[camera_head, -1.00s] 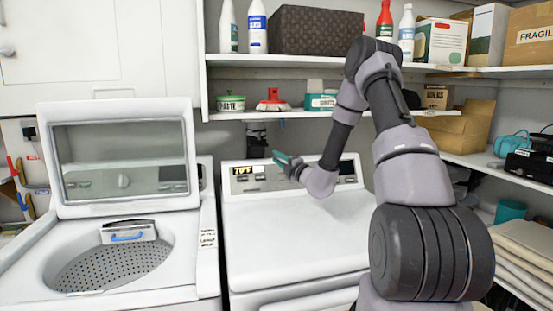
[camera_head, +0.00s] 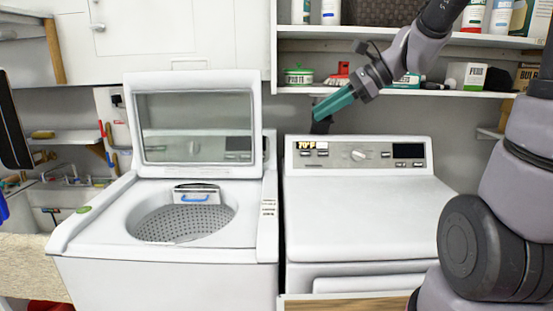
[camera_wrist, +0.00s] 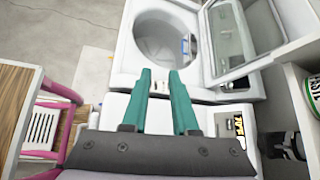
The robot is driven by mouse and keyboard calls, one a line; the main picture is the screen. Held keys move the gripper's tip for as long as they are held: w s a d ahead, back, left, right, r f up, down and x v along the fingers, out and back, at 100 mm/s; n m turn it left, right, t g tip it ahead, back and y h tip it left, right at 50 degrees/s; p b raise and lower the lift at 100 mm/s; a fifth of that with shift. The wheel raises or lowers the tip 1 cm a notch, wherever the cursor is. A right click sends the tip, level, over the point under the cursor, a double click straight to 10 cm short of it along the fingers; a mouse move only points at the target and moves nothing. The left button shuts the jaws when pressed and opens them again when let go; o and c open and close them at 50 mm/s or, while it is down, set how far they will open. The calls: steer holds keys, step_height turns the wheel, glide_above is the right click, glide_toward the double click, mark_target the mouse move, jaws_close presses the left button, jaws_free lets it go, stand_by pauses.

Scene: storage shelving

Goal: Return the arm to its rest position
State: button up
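My gripper (camera_head: 320,112) has teal fingers and shows in the head view above the back of the dryer, just below the lower shelf. My arm is bent, coming in from the right side of the picture and reaching left. In the wrist view, the two teal fingers (camera_wrist: 161,76) stand apart with a gap between them and nothing held. Beyond them lies the washer (camera_wrist: 128,58) with its lid raised.
The open washer (camera_head: 90,232) stands left of the closed dryer (camera_head: 360,205). Shelves (camera_head: 420,38) with bottles and boxes run above the dryer, close to my forearm. A sink (camera_head: 75,195) is at far left. The wrist view shows a pink chair (camera_wrist: 62,92).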

steer(key=s+d+r+n+t+h, duration=0.3)
steer(key=s+d+n+h, duration=0.5)
steer(key=s+d+n, duration=0.3)
steer(key=shift+s+d+r+n+t, duration=0.2)
steer(key=shift+d+n+t, duration=0.5)
steer(key=shift+d, duration=0.5)
